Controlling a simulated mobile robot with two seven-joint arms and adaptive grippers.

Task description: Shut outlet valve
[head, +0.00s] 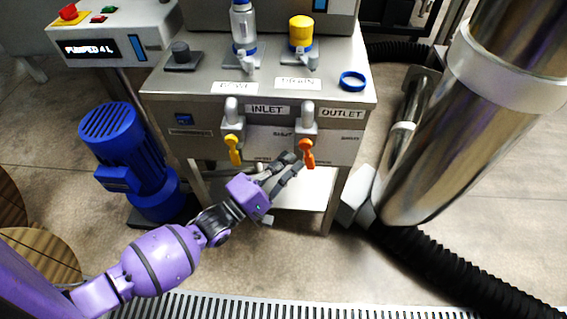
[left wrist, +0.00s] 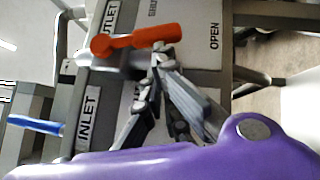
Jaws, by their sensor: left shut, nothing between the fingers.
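The outlet valve's orange handle (head: 307,153) hangs down from its grey body on the front of the steel cabinet, left of the OUTLET label (head: 341,113). My left gripper (head: 293,160) is shut and empty, just left of and slightly below the handle's upper part. In the left wrist view the orange handle (left wrist: 135,39) lies across the top, with the fingertips (left wrist: 157,62) close to its lower edge; I cannot tell whether they touch it. An OPEN label (left wrist: 214,36) shows beyond the handle's end. My right gripper is out of view.
The yellow inlet handle (head: 234,150) hangs left of the orange one. Bottles and a blue ring (head: 352,81) stand on the cabinet top (head: 270,75). A blue motor (head: 128,160) stands left; a steel cylinder (head: 450,120) and a black hose (head: 450,270) are right.

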